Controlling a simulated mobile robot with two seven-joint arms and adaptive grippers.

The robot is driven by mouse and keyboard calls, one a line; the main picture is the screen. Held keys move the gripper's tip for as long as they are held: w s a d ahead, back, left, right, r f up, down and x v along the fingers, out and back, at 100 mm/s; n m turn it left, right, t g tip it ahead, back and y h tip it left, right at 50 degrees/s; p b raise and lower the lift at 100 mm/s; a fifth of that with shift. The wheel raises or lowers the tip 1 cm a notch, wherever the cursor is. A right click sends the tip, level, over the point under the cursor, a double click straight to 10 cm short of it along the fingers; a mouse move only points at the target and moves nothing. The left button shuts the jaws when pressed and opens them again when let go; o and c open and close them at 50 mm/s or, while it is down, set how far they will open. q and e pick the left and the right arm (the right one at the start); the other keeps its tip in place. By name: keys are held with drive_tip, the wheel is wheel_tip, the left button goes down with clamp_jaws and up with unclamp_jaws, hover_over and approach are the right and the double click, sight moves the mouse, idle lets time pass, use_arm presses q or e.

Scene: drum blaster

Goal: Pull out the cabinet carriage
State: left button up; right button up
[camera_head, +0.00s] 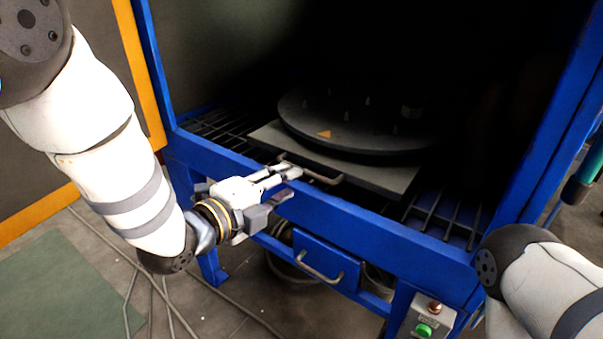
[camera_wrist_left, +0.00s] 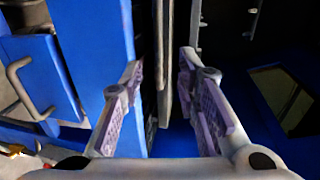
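The cabinet carriage (camera_head: 395,178) is a flat grey plate inside the blue cabinet, carrying a dark round turntable (camera_head: 350,135). A metal bar handle (camera_head: 325,178) is on its front edge. My left gripper (camera_head: 285,172) is over the cabinet's front rail at the handle's left end. In the left wrist view, the fingers of the gripper (camera_wrist_left: 162,72) are spread apart, with the carriage edge and handle (camera_wrist_left: 161,55) seen edge-on between and beyond them. I see no finger closed on the handle. My right gripper is out of view; only part of my right arm shows.
The blue front rail (camera_head: 390,240) runs below the carriage, with dark grating (camera_head: 225,125) beside it. A blue drawer (camera_head: 325,262) with its own handle sits below. A control box with a green button (camera_head: 424,330) is at the lower right. Cables lie on the floor.

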sight(305, 173)
use_arm(q)
drive_tip(key=x, duration=0.6)
drive_tip(key=shift+w+d+f+b, duration=0.1)
drive_tip(key=shift+w+f+b, duration=0.1)
drive_tip(key=shift+w+b, duration=0.2)
clamp_jaws()
